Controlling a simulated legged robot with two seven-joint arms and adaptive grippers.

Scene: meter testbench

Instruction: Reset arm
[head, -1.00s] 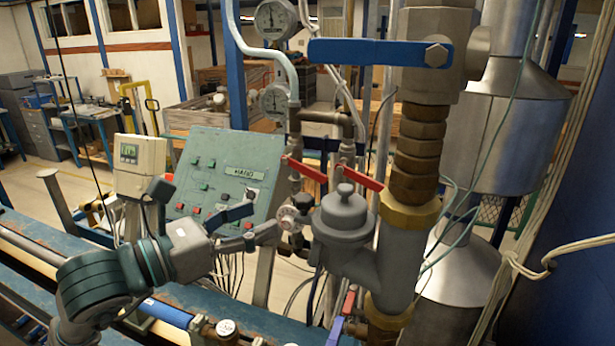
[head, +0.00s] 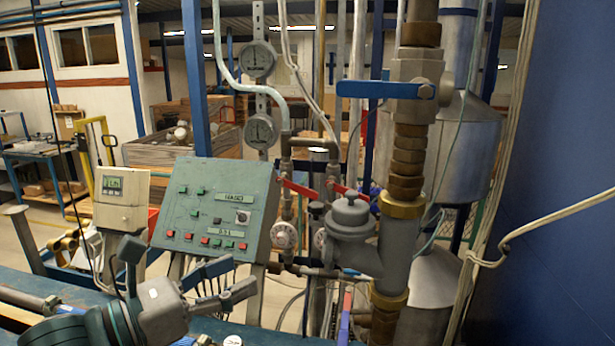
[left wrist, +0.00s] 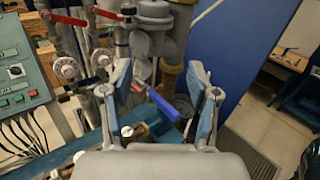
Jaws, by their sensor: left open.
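My left gripper (head: 228,283) comes in at the lower left of the head view, in front of the control panel (head: 215,207), with its fingers pointing right. In the left wrist view the left gripper (left wrist: 162,85) is open, its two blue-padded fingers apart with nothing held between them. Beyond the fingers are a blue-handled valve (left wrist: 162,103) and grey pipework (left wrist: 155,45). My right gripper does not show in either view.
The meter pipe (head: 390,250) with a blue lever (head: 385,89) stands at centre right. Red valve handles (head: 300,188), gauges (head: 260,131) and a meter box (head: 122,198) are nearby. A blue wall (head: 560,200) closes off the right side. The blue bench (head: 60,278) runs below.

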